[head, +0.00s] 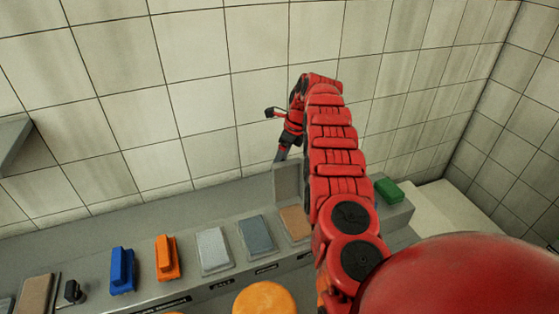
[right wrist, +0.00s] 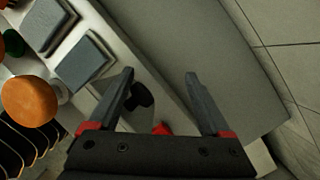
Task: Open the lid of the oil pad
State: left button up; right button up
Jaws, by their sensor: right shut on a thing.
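My right gripper (head: 282,150) is up near the tiled wall, at the far end of my red arm. A grey upright panel (head: 287,180), which looks like the raised lid, stands just below it, partly hidden by my arm. A tan pad (head: 295,222) lies in front of the panel. In the right wrist view the fingers (right wrist: 161,80) are well apart, with a black knob (right wrist: 140,97) between them, nearer the left finger. The exact contact on the lid is hard to see. No pad label is readable. My left gripper is not in view.
Grey pads (head: 213,250) (head: 256,234), an orange block (head: 167,257) and a blue block (head: 122,270) lie on the grey counter. A green block (head: 389,190) sits right of my arm. A round orange top (head: 265,299) stands in front. The tiled wall is close behind.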

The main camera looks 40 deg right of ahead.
jog(key=p+v, duration=0.6)
jog(key=v, duration=1.1)
jog(key=shift+p, duration=0.4)
jog(key=shift+w+a+r, duration=0.1)
